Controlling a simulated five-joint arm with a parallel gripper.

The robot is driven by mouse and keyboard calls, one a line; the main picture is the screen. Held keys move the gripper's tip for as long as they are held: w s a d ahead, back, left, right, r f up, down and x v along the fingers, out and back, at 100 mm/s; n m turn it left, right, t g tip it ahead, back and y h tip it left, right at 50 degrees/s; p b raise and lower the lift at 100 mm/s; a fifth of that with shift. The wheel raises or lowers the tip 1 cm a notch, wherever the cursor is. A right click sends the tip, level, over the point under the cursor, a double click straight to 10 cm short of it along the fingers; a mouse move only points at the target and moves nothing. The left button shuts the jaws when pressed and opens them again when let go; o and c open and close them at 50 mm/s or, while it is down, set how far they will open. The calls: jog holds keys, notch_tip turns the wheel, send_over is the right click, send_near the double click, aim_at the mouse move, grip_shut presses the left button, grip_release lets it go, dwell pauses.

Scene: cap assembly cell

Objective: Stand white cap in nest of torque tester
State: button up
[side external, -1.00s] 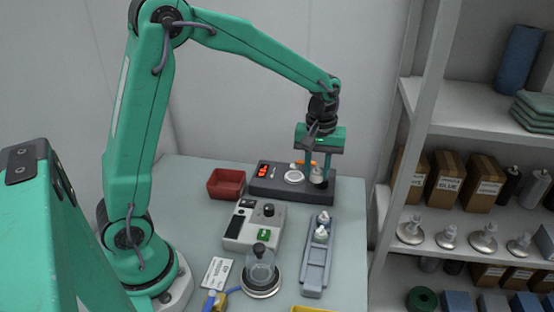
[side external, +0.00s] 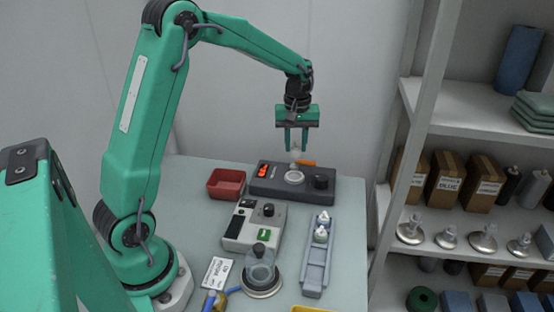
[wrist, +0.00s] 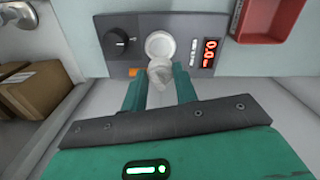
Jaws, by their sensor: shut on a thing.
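The torque tester (side external: 270,190) is a dark grey box at the back of the table. It has a red lit display, a pale round nest (side external: 294,177) and a black knob at its right end. My gripper (side external: 297,150) points down above the tester and is shut on the white cap (side external: 296,157), which hangs over or slightly behind the nest. In the wrist view the white cap (wrist: 160,72) sits between the fingertips and overlaps the near edge of the nest (wrist: 160,45). The exact height gap cannot be told.
A red bin (side external: 226,184) stands left of the tester. In front are a light grey device (side external: 254,225), a clear dome (side external: 261,268) and a grey rack (side external: 315,270) with white caps. An orange piece (side external: 306,163) lies at the tester's back. Shelves stand right.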

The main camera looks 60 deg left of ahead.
jog(key=shift+f, duration=3.15)
jog(key=shift+f, duration=0.7)
jog(key=o, duration=0.7)
jog(key=shift+o, duration=0.2)
jog(key=shift+r, duration=0.1)
jog(key=shift+r, duration=3.4)
jog(key=shift+s+r, duration=0.1)
